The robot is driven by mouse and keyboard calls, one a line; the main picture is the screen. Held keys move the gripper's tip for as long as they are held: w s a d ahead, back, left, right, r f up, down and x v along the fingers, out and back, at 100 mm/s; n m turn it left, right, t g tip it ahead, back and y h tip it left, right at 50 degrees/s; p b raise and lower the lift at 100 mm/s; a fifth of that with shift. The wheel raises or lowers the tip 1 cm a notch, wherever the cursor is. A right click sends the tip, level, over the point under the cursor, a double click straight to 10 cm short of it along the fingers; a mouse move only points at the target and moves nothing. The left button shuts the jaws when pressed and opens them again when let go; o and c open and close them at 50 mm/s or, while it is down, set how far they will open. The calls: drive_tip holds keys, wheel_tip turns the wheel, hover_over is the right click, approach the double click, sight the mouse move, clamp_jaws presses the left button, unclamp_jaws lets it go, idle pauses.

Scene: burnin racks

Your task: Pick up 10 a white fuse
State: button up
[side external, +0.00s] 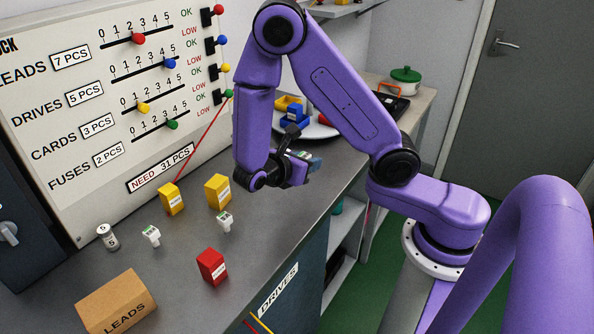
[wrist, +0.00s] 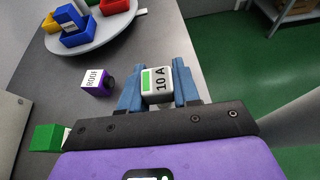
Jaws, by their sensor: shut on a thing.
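My gripper (wrist: 160,82) is shut on a white fuse (wrist: 157,89) with a green mark and the label "10 A". Its blue fingers press on both sides of the fuse in the wrist view. In the side external view my gripper (side external: 312,163) is over the far part of the grey counter, and the held fuse is mostly hidden there. Two similar small white pieces with green marks, one at the left (side external: 151,235) and one at the right (side external: 225,221), stand on the counter nearer the camera.
Yellow boxes (side external: 218,191), a red box (side external: 212,266), a grey-white cylinder (side external: 107,236) and a cardboard LEADS box (side external: 118,303) stand on the counter. A round plate (wrist: 110,36) holds coloured bins. A purple block (wrist: 97,85) and green block (wrist: 48,137) lie near my gripper.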

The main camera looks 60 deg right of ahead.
drive_tip(key=s+a+r, duration=0.1)
drive_tip(key=s+r, duration=0.4)
drive_tip(key=s, duration=0.5)
drive_tip(key=shift+s+r, duration=0.15)
drive_tip(key=shift+r, duration=0.2)
